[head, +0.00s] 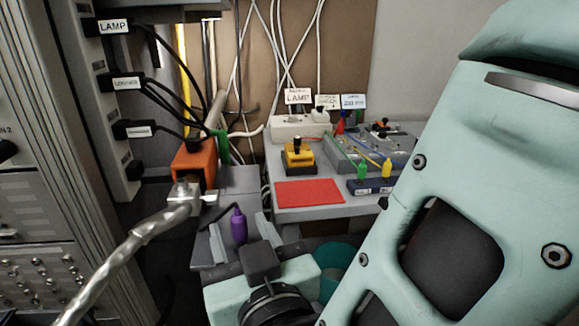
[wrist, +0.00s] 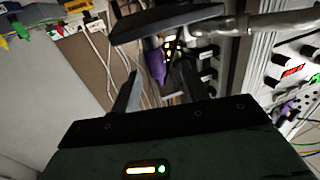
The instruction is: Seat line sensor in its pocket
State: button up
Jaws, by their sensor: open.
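My gripper (head: 240,228) is open, low in the middle of the head view, with its two grey fingers apart. A purple plug-like piece (head: 238,218) with a dark lead shows between the fingers. It also shows between them in the wrist view (wrist: 156,66); I cannot tell whether either finger touches it. Beyond it is a grey ledge (head: 238,184), with an orange block (head: 194,163) and a metal fitting (head: 186,194) at its left. I cannot tell which piece is the line sensor, and no pocket for it is clearly visible.
A braided metal cable (head: 128,246) runs to the fitting, close left of my gripper. A rack (head: 60,150) stands at left. The table at right holds a red mat (head: 309,192), a yellow block (head: 298,157) and a power strip (head: 287,128). My arm covers the right side.

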aim_at(240, 224)
jog(key=x, duration=0.5)
jog(key=shift+w+d, duration=0.1)
jog(key=shift+d, duration=0.05)
grip_shut()
notch_tip(240, 224, up, 10)
jog(key=p, duration=0.2)
dwell(0.5)
